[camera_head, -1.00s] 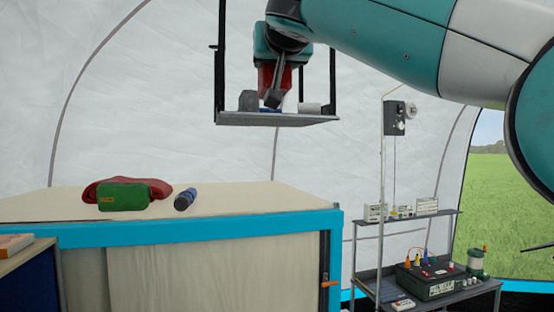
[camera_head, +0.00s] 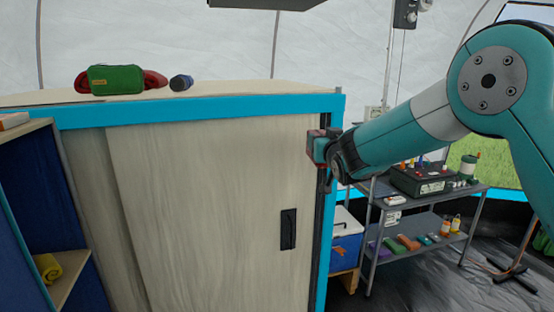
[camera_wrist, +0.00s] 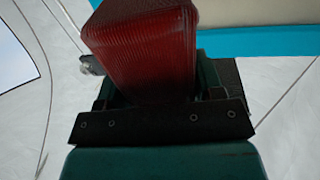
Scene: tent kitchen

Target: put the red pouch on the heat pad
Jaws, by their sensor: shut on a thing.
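A red ribbed block, taken to be the red pouch (camera_wrist: 140,45), fills the upper middle of the wrist view. My gripper (camera_wrist: 155,110) is shut on it, and it sticks out past the jaws. In the head view the red pouch (camera_head: 315,146) shows at the tip of my gripper (camera_head: 330,154), near the cabinet's upper right corner. I cannot tell whether it touches the cabinet. I cannot make out the heat pad with certainty in either view.
A pale cabinet (camera_head: 210,215) with a blue edge fills the middle. A green case (camera_head: 115,79), a red item (camera_head: 152,79) behind it and a dark blue cylinder (camera_head: 181,82) lie on top. A metal trolley (camera_head: 400,251) with a black device (camera_head: 425,180) stands right.

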